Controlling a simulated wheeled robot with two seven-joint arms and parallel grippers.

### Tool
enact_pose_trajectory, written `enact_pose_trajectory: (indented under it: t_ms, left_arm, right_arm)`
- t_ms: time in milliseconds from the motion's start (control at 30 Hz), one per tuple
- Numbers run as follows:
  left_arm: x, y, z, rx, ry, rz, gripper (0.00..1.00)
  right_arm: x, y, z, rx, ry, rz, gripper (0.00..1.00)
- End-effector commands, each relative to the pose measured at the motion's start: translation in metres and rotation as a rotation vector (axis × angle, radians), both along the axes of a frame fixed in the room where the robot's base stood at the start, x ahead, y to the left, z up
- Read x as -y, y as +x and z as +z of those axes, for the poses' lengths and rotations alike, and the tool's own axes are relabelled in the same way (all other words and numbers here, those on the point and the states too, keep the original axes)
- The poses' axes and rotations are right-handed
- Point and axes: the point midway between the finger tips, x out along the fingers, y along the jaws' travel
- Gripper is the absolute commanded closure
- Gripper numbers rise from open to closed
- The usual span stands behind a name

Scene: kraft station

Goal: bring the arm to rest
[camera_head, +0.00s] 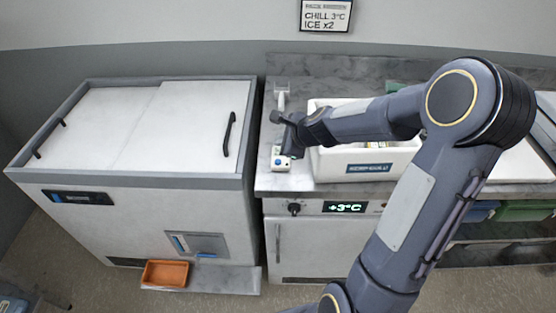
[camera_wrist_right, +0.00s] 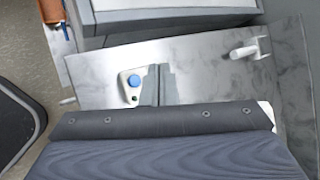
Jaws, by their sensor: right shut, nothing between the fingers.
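My right arm (camera_head: 410,210) comes in from the lower right of the head view, bends at a high elbow and reaches left over the counter. My right gripper (camera_head: 290,152) is at the counter's left part, above a small white device with a blue button (camera_head: 281,162). The gripper is shut and empty. In the right wrist view the closed fingers (camera_wrist_right: 158,85) are just beside the device with the blue button (camera_wrist_right: 133,82); I cannot tell whether they touch. My left gripper is not in view.
A white box with a blue label (camera_head: 366,168) stands on the counter, under my right forearm. A white chest with sliding lids (camera_head: 130,125) stands to the left. An orange tray (camera_head: 165,273) is low before it.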

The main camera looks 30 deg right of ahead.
Motion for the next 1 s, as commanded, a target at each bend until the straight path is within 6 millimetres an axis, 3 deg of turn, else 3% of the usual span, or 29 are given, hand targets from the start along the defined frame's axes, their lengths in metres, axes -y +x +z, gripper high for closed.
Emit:
enact_pose_trajectory:
  t_ms: [367,533,667,767,900,1000]
  left_arm:
    - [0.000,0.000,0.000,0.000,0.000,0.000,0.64]
    - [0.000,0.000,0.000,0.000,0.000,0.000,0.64]
    - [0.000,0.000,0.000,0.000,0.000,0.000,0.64]
    - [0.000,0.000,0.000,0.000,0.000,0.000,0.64]
    - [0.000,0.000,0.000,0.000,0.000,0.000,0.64]
    - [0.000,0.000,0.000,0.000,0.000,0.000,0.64]
  right_arm:
    - [0.000,0.000,0.000,0.000,-0.001,0.001,1.00]
    - [-0.019,-0.017,0.024,0.031,-0.089,0.148,1.00]
    - [-0.056,-0.065,0.062,0.094,-0.299,0.476,1.00]
    - [-0.085,-0.120,0.081,0.147,-0.507,0.783,1.00]
    - [-0.109,-0.195,0.084,0.207,-0.776,1.167,1.00]
    - [-0.117,-0.236,0.076,0.233,-0.921,1.377,1.00]
